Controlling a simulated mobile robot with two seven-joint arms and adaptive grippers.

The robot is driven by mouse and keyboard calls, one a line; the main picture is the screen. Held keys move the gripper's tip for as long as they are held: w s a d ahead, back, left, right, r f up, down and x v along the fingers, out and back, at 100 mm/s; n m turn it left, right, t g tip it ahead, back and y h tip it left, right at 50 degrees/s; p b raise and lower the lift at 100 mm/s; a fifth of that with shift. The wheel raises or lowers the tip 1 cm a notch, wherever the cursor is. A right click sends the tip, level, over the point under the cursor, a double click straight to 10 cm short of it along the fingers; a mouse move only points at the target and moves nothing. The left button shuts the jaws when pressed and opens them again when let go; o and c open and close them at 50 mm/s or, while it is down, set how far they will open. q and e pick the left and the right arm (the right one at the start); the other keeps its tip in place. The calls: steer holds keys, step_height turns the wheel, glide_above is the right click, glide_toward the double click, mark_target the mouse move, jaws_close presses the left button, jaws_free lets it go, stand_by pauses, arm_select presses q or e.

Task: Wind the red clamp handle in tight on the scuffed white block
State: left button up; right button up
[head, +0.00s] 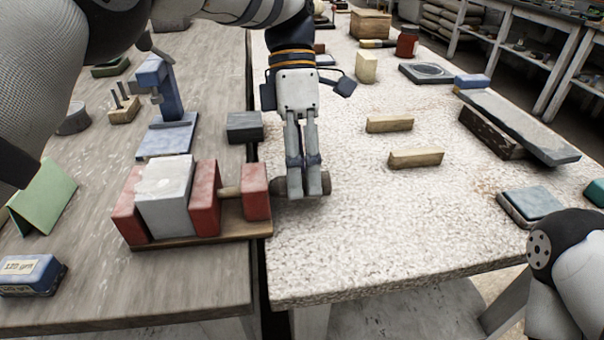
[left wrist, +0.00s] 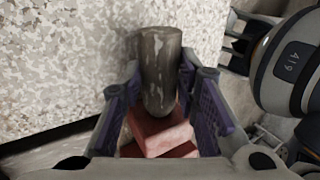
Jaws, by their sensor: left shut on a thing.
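The clamp stands on a wooden base (head: 200,241) near the front of the grey table. Its red outer jaw (head: 128,212) and red inner jaw (head: 205,198) have the scuffed white block (head: 165,200) between them, with no clear gap. A short screw (head: 230,192) runs from the inner jaw to a red end block (head: 256,188). The clamp handle (left wrist: 160,70) looks grey-brown and worn, not red. In the head view it shows beside my left gripper (head: 308,190), whose fingers are shut around it and partly hide it.
A blue press (head: 170,105) stands behind the clamp, with a dark block (head: 244,127) right of it. Two wooden bars (head: 416,158) (head: 390,124) lie on the speckled table. A gap runs between the tables. The speckled front area is clear.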

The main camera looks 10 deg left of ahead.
arm_select(q)
steer(key=shift+f, duration=0.1)
steer(key=o, duration=1.2)
steer(key=shift+c, duration=0.2)
step_height(320, 180, up, 10)
steer(key=shift+s+r, duration=0.1)
